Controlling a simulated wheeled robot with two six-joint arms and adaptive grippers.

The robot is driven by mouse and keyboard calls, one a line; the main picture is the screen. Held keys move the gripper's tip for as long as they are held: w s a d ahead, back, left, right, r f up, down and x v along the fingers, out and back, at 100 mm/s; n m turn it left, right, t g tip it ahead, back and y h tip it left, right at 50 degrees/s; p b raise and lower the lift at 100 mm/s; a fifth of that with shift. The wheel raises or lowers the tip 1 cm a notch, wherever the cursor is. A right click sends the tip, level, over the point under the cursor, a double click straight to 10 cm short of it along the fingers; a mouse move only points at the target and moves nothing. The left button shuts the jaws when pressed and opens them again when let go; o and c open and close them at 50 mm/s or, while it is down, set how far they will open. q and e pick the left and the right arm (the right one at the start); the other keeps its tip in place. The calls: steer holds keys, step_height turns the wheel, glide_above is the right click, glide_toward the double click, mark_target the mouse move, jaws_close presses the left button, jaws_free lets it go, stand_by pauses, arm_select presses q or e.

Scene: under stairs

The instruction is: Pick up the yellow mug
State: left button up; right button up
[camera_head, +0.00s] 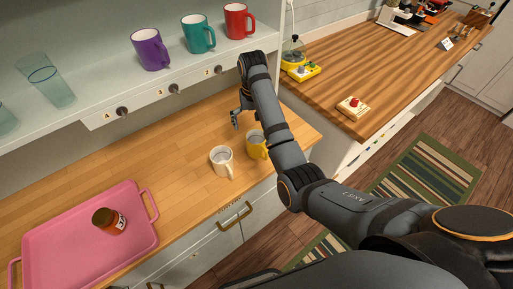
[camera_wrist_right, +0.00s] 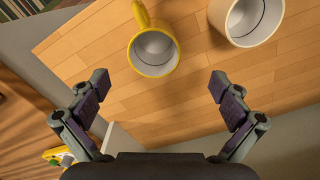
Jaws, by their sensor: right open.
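The yellow mug (camera_head: 256,147) stands upright on the wooden counter, partly hidden behind my right arm in the head view. In the right wrist view the yellow mug (camera_wrist_right: 153,50) shows from above, with its pale inside and its handle towards the top. My right gripper (camera_wrist_right: 160,84) is open and empty, with the mug ahead of its fingers and slightly left of centre. In the head view the right gripper (camera_head: 236,117) is above the counter, behind the mug and apart from it. My left gripper is not in view.
A white mug (camera_head: 221,160) stands close beside the yellow mug; it also shows in the right wrist view (camera_wrist_right: 247,18). A pink tray (camera_head: 60,250) holds a jar (camera_head: 109,221). A shelf (camera_head: 100,75) with purple, teal and red mugs overhangs the counter.

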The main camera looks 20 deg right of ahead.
mark_target(256, 139)
step_height(256, 139, down, 4)
steer(key=shift+w+d+f+b, duration=0.1)
steer(key=shift+w+b, duration=0.05)
steer(key=shift+b, duration=1.1)
steer(key=f, duration=0.4)
steer(key=shift+d, duration=0.35)
steer(key=shift+f, duration=0.35)
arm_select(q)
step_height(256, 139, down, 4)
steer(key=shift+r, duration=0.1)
arm_select(e)
steer(key=c, duration=1.5)
steer(key=shift+r, duration=0.1)
